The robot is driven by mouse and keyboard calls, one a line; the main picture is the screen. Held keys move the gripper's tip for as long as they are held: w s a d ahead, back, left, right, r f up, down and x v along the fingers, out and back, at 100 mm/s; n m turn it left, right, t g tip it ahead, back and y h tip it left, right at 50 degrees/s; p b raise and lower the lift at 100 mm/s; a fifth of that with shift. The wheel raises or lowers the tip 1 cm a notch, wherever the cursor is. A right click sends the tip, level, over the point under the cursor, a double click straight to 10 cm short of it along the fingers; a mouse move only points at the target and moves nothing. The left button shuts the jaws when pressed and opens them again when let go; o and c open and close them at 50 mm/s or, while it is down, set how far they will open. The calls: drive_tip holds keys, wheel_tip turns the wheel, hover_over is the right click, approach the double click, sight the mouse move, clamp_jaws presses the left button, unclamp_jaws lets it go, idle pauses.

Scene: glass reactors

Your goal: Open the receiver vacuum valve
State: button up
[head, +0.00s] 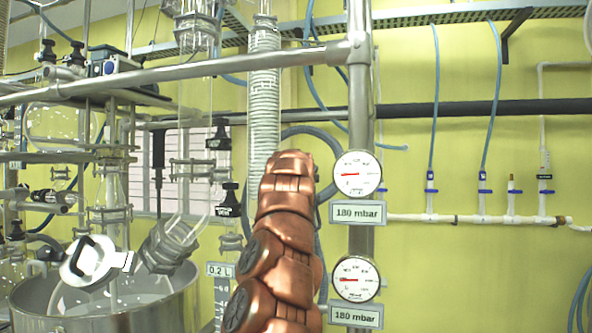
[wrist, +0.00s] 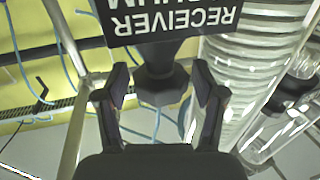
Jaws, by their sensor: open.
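The receiver vacuum valve shows in the wrist view as a black knob (wrist: 162,88) under a black label (wrist: 175,20). The label's white text is upside down and partly cut off, with RECEIVER readable. My gripper (wrist: 160,98) is open, with one finger on each side of the knob. Gaps show between the fingers and the knob, and I cannot tell whether they touch anywhere. In the head view my copper arm reaches up in the middle and its gripper is not visible.
A ribbed condenser column (head: 263,95) stands behind my arm. Two pressure gauges (head: 357,174) with 180 mbar plates sit on the metal post to the right. Glassware and a round steel vessel (head: 190,295) crowd the left. The yellow wall side is more open.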

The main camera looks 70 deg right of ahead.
drive_tip(key=shift+f+b+v, duration=0.1)
drive_tip(key=shift+b+v, duration=0.6)
drive_tip(key=shift+b, duration=0.1)
drive_tip(key=shift+f+b+v, duration=0.15)
drive_tip(key=shift+b+v, duration=0.55)
drive_tip(key=shift+b, duration=0.1)
drive_tip(key=b+v, duration=0.2)
drive_tip(key=v, duration=0.1)
drive_tip(key=b+v, duration=0.1)
drive_tip(key=v, duration=0.1)
drive_tip(key=shift+r+b, duration=0.3)
drive_tip(key=shift+b, duration=0.05)
